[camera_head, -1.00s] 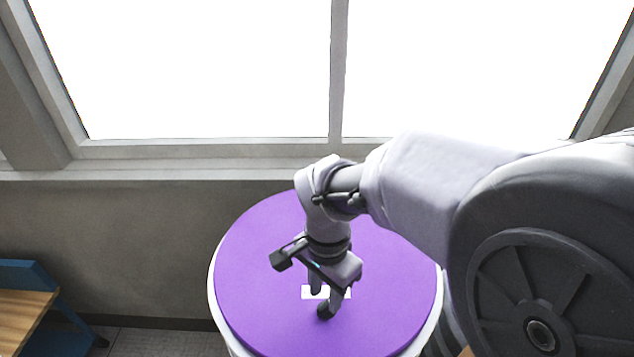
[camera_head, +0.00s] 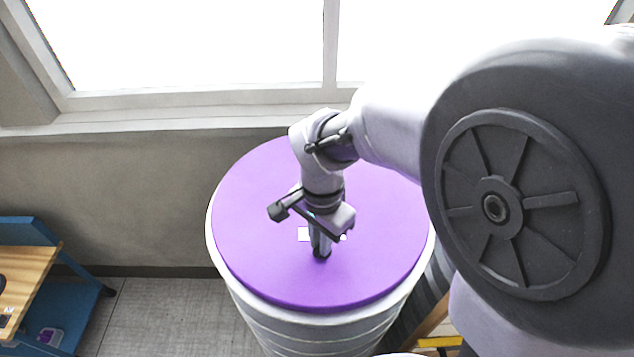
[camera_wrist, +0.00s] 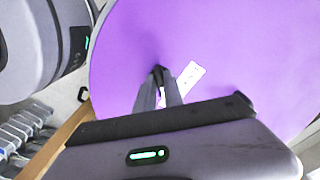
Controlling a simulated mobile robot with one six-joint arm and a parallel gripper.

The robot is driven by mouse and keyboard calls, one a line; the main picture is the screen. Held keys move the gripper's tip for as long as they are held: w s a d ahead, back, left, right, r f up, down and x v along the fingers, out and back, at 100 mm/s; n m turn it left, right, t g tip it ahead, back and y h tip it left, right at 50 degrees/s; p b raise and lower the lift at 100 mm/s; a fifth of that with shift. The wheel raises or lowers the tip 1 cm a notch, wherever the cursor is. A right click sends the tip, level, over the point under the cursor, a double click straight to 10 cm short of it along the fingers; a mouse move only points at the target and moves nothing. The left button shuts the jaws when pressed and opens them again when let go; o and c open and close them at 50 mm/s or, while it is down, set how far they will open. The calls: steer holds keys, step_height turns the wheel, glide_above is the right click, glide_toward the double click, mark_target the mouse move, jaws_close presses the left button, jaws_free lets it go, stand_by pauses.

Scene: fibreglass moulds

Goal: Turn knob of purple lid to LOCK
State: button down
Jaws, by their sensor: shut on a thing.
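The purple lid (camera_head: 258,240) is a flat disc on top of a round, ribbed white drum (camera_head: 300,330). It fills much of the wrist view (camera_wrist: 230,55). A white label (camera_head: 303,234) lies at the lid's middle, partly covered by my gripper; it also shows in the wrist view (camera_wrist: 188,82), just right of the fingertips. My gripper (camera_head: 321,252) points down at the middle of the lid, its fingers close together; they show in the wrist view (camera_wrist: 160,72). It is shut on the knob, which the fingers hide. The knob's setting and the label's words cannot be read.
A window and sill (camera_head: 170,122) stand behind the drum. A blue bench with a wooden top (camera_head: 30,280) is at the left. Grey floor (camera_head: 150,315) lies open between bench and drum.

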steer(key=n, duration=0.4)
steer(key=shift+d+n, duration=0.1)
steer(key=shift+n, duration=0.3)
steer(key=n, duration=0.4)
steer(key=shift+d+n, duration=0.1)
steer(key=shift+n, duration=0.2)
steer(key=n, duration=0.4)
steer(key=shift+d+p, duration=0.1)
steer(key=shift+p, duration=0.25)
steer(key=shift+n+p, duration=0.35)
steer(key=shift+n, duration=1.85)
steer(key=shift+d, duration=0.1)
steer(key=c, duration=1.4)
jaws_free()
steer(key=shift+c, duration=0.2)
